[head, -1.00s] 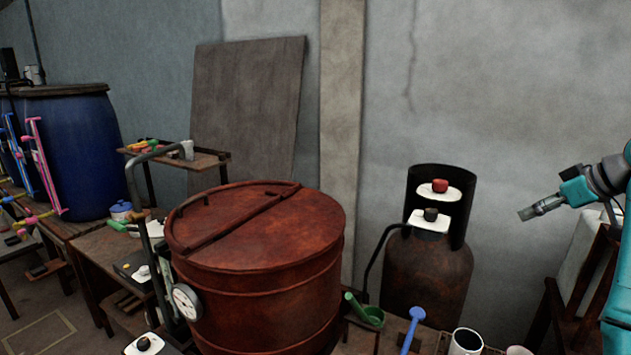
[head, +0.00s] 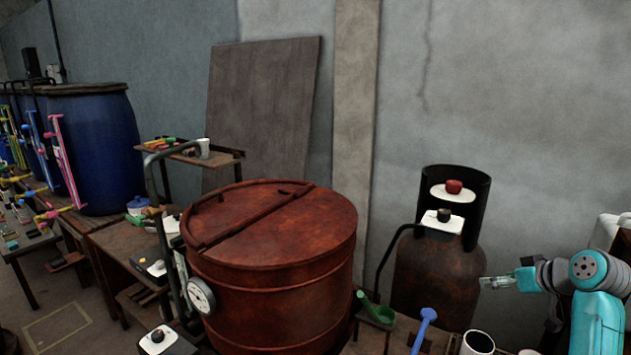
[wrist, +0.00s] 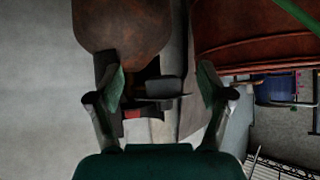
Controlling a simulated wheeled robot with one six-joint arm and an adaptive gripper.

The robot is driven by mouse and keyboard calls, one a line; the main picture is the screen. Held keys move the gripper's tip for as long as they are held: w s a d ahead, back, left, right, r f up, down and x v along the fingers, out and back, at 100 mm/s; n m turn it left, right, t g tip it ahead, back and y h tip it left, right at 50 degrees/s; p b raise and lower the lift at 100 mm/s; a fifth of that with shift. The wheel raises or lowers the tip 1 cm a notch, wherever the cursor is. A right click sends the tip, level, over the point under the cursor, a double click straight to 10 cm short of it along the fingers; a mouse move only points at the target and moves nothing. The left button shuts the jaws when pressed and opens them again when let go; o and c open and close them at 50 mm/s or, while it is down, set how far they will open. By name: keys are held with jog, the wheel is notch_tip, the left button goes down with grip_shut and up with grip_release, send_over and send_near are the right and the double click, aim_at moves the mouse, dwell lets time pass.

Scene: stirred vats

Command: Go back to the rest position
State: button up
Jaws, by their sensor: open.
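My gripper (head: 497,282) is at the right of the head view, on my teal and grey arm, pointing left. In that view it is in front of the wall, beside the brown gas cylinder (head: 440,275). In the wrist view my gripper (wrist: 162,85) has its two fingers spread wide apart with nothing held between them. Beyond the fingers the wrist view shows the rounded brown cylinder (wrist: 120,25) and the side of the rusty vat (wrist: 245,35).
The lidded rusty vat (head: 270,300) with a dial gauge (head: 201,296) stands in the middle. A green scoop (head: 377,311), a blue ladle (head: 422,328) and a white mug (head: 477,343) are at the front. Blue barrels (head: 95,150) stand at left. The wall above the cylinder is clear.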

jog(key=s+a+f+m+h, duration=0.1)
jog(key=s+a+f, duration=0.35)
jog(key=f, duration=0.35)
jog(key=s+a+f+m+t, duration=0.1)
jog(key=s+a+f, duration=0.35)
jog(key=f, duration=0.45)
jog(key=s+a+f+m+h, duration=0.1)
jog(key=s+a+f, duration=0.2)
jog(key=a+f, duration=0.35)
jog(key=s+a+f+m+t+h, duration=0.1)
jog(key=s+a+f, duration=0.2)
jog(key=s+f, duration=0.55)
jog(key=s+a+r+t+h, duration=0.1)
jog(key=s+a, duration=0.2)
jog(key=s, duration=0.7)
jog(key=s+a+r, duration=0.2)
jog(key=s+a, duration=0.1)
jog(key=s, duration=0.8)
jog(key=s+a+r+n+t+y, duration=0.1)
jog(key=s+a+r+t, duration=0.1)
jog(key=s+r, duration=1)
jog(key=s, duration=0.3)
jog(key=shift+s+a+r+n, duration=0.2)
jog(key=shift+s+n, duration=0.1)
jog(key=shift+c, duration=0.2)
